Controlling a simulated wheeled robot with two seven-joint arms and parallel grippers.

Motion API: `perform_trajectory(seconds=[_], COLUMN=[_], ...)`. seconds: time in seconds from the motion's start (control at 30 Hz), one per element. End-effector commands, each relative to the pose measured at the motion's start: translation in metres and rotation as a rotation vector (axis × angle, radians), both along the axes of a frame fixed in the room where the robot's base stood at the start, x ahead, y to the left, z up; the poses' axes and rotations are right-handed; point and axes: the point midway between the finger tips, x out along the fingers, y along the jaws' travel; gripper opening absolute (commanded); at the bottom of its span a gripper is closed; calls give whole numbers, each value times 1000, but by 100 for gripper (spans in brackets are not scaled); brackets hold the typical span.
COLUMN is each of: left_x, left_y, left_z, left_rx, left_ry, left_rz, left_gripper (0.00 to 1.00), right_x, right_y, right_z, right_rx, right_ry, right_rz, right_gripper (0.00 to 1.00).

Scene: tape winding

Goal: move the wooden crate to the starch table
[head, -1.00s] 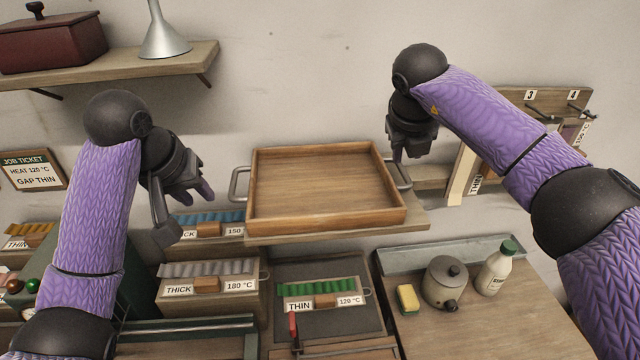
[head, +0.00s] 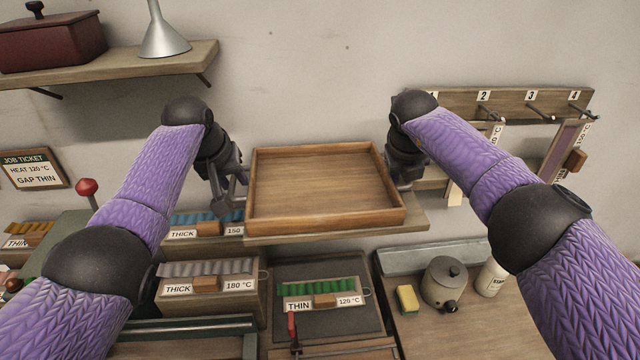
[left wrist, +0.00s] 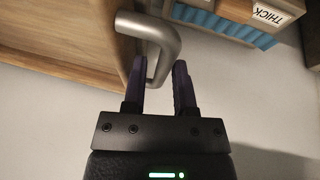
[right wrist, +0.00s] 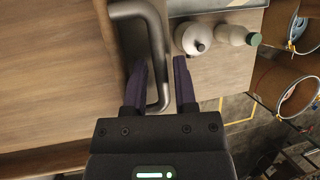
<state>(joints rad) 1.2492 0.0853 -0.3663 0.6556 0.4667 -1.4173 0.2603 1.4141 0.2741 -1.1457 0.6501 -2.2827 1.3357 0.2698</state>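The wooden crate (head: 325,185), a shallow empty tray with metal handles, sits level on a wall shelf (head: 340,232) in the head view. My left gripper (head: 232,190) is at its left handle. In the left wrist view the fingers are apart on either side of the handle (left wrist: 162,45). My right gripper (head: 408,178) is at the right handle. In the right wrist view its open fingers straddle that handle (right wrist: 154,45). The starch table (head: 475,330) is at lower right, holding a pot (head: 444,282), a bottle (head: 491,279) and a yellow sponge (head: 407,298).
Boxes of coloured clips stand below the shelf, including a thin green one (head: 318,290) and a thick grey one (head: 207,275). A numbered hook rack (head: 510,103) is on the wall at right. The front part of the starch table is clear.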

Motion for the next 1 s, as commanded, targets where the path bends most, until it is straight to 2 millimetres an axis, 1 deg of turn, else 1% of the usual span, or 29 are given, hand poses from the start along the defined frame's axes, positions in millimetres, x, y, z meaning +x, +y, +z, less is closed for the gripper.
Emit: perform_trajectory(seconds=[0.07,0.17,0.2,0.23,0.27,1.0], left_x=[0,0,0,0,0,0], left_y=[0,0,0,0,0,0], left_z=[0,0,0,0,0,0], left_rx=[0,0,0,0,0,0], left_ry=[0,0,0,0,0,1], left_rz=[0,1,1,1,1,1], left_gripper=[35,16,7,1,0,0], right_x=[0,0,0,0,0,0], right_y=[0,0,0,0,0,0], right_z=[0,0,0,0,0,0], right_rx=[0,0,0,0,0,0], right_ry=[0,0,0,0,0,0], right_rz=[0,0,0,0,0,-1], right_gripper=[35,16,7,1,0,0])
